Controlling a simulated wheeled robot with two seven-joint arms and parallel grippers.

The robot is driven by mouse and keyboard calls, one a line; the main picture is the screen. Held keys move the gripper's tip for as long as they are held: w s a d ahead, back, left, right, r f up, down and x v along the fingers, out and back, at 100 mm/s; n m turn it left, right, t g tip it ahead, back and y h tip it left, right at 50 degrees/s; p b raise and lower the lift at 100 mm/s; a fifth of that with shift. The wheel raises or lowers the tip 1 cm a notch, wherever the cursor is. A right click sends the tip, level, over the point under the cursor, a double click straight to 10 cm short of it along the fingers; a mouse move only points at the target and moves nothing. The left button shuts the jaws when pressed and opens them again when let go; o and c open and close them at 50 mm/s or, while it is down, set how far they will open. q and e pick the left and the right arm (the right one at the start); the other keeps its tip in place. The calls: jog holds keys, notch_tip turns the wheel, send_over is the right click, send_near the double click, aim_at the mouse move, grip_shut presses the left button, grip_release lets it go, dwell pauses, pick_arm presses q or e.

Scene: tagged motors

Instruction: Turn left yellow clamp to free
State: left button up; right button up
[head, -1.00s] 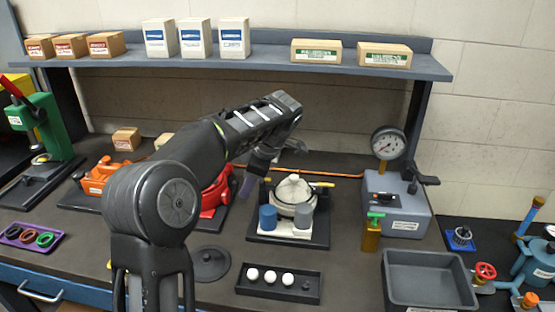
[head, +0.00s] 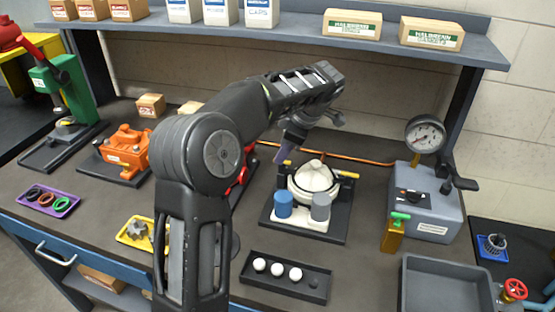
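A white round domed part (head: 314,177) sits in a dark fixture on a black base plate (head: 330,232), with a blue cylinder (head: 283,204) and a grey cylinder (head: 320,207) on its front side. A yellow clamp (head: 347,175) shows at the right of the dome. The left yellow clamp is not visible; my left gripper covers the area at the dome's upper left. My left gripper (head: 285,153) points down just beside and above the fixture's left rear edge. Its fingers are seen edge-on, so their opening is unclear. My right gripper is not in view.
A black tray (head: 270,287) with white balls lies in front of the fixture. A grey gauge box (head: 425,205) with a green-topped yellow post (head: 393,232) stands to the right. An orange motor (head: 127,150) and a purple tray (head: 48,200) are left. My arm hides a red object.

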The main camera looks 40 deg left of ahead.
aim_at(284, 166)
pick_arm(q)
jog(key=p+x, duration=0.1)
jog(key=x, duration=0.5)
jog(key=shift+c, duration=0.5)
grip_shut()
jog(key=shift+r, duration=0.1)
